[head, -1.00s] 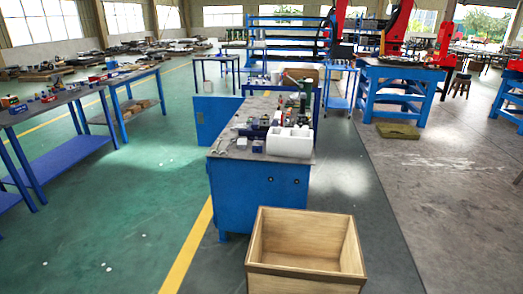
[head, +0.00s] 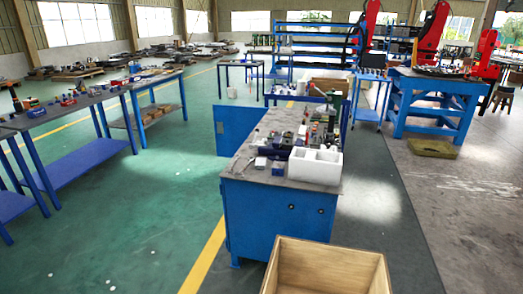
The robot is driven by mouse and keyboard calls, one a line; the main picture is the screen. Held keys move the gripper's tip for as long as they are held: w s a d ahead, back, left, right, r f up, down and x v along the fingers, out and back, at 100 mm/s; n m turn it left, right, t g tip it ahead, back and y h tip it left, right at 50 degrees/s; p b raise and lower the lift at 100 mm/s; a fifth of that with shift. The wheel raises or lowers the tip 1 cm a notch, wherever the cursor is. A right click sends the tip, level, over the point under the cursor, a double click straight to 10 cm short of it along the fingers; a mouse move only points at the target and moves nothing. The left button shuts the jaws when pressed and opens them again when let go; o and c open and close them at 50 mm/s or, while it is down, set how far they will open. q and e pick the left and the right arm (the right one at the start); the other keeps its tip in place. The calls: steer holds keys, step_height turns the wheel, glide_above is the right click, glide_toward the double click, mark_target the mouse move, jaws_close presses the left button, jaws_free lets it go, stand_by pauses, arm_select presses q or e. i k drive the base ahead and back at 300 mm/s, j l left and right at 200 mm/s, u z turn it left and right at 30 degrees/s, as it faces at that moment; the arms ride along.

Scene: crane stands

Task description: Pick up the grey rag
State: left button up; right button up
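I cannot make out a grey rag in the head view. A blue workbench (head: 270,210) with a grey top stands ahead of me, with small tools and parts on it. A white box with compartments (head: 315,165) sits at its near right corner. Small pale and dark items (head: 268,163) lie beside the white box, too small to identify. Neither of my grippers is in view.
An open, empty-looking wooden crate (head: 328,268) stands close in front, at the bottom edge. Long blue tables (head: 85,105) with small items stand at left. A blue stand (head: 432,100) is at right. Green floor (head: 140,215) between the left tables and workbench is clear.

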mark_target(260, 162)
steer(key=i+j+u, duration=0.45)
steer(key=i+u, duration=0.35)
steer(key=i, duration=0.9)
steer(key=i+z, duration=0.35)
steer(key=i+j+z, duration=0.2)
steer(key=z, duration=0.15)
steer(key=i+j+z, duration=0.35)
steer(key=k+l, duration=0.05)
steer(key=l, duration=0.05)
